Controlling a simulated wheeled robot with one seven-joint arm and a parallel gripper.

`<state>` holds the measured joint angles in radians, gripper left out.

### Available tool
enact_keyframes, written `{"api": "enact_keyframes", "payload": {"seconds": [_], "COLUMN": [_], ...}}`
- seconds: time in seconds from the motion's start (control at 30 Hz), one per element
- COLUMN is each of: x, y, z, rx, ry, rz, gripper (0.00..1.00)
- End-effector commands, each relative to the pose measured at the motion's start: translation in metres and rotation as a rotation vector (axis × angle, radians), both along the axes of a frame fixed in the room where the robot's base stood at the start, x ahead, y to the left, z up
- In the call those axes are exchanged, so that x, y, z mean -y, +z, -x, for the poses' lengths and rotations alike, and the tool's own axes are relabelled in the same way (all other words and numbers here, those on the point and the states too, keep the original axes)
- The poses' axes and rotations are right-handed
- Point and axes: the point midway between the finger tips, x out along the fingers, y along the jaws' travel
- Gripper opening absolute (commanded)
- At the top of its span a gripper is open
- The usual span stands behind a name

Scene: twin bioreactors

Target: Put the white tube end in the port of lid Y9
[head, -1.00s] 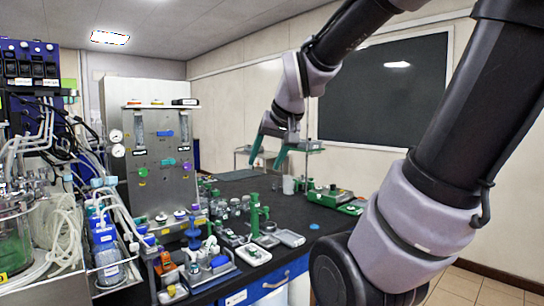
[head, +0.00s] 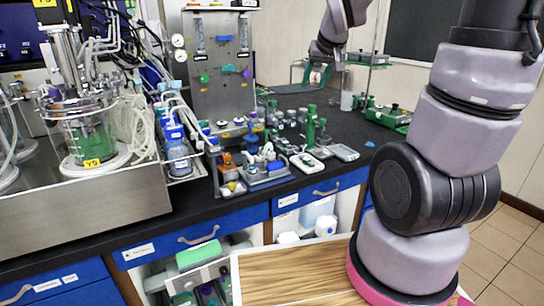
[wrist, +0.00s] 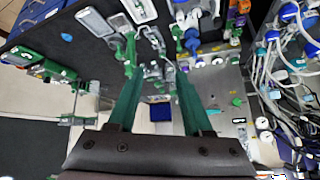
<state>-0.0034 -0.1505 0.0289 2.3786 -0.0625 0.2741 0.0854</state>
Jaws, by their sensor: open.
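The vessel labelled Y9 (head: 91,163) stands at the left of the head view, a glass jar with green contents on a white round base. Its lid (head: 78,100) is crowded with metal fittings and tubes. I cannot make out which port is free. Pale tubing (head: 132,125) hangs in loops right of the vessel; I cannot pick out the white tube end. My gripper (head: 319,74) is raised over the far part of the bench, well right of the vessel and apart from it. In the wrist view its green fingers (wrist: 157,72) are spread, with nothing held between them.
A metal panel (head: 218,60) with gauges and knobs stands between the vessel and my gripper. Small racks and bottles (head: 262,165) crowd the black bench. A green stand (head: 311,125) rises beside white trays (head: 307,162). A wooden-topped surface (head: 290,275) lies in front of the blue drawers.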

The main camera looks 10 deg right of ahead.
Motion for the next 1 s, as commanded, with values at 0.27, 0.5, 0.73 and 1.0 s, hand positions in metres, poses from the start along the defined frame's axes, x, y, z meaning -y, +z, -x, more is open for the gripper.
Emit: {"api": "enact_keyframes", "payload": {"seconds": [0.27, 0.5, 0.73, 1.0], "x": [-0.016, -0.043, -0.061, -0.071], "y": [-0.104, -0.203, -0.255, -0.284], "z": [-0.09, -0.132, -0.142, -0.162], "rx": [0.038, 0.086, 0.119, 0.124], "ry": [0.16, 0.311, 0.39, 0.403], "rz": [0.087, 0.1, 0.086, 0.084], "gripper": [0.5, 0.5, 0.5, 0.5]}}
